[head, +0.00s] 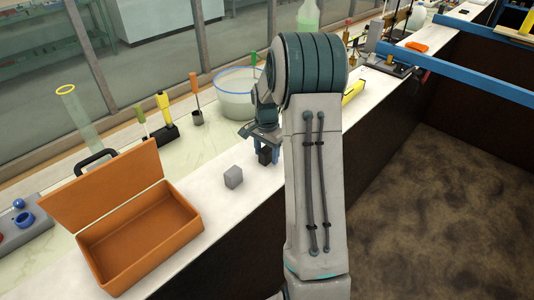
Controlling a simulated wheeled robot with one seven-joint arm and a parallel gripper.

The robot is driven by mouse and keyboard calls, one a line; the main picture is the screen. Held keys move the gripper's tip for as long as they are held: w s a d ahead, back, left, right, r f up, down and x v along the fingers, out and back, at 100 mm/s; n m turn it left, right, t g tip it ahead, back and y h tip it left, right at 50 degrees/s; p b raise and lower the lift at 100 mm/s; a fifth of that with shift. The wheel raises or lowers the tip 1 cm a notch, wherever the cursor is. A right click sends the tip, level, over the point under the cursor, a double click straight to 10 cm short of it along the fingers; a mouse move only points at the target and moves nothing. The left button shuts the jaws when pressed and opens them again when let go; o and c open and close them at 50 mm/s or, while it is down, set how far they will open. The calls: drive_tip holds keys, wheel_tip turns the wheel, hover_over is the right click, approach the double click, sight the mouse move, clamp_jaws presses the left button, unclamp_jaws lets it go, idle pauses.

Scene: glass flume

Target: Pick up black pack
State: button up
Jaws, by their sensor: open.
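A small black block, which looks like the black pack (265,156), is on the white bench top near its front edge. My gripper (264,150) is directly over it, pointing down, with its blue-grey fingers at the block. The jaws are open and seem to be around or just beside the block; the view is too small to tell if they touch it. My own arm hides the bench just to the right.
A grey cube (233,177) sits close to the left. An open orange case (140,238) stands further left, lid up. A clear bowl (238,93) and screwdriver-like tools in holders (197,117) stand behind. The bench's front edge is close.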

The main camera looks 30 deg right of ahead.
drive_tip(key=c, duration=1.1)
drive_tip(key=shift+r, duration=0.15)
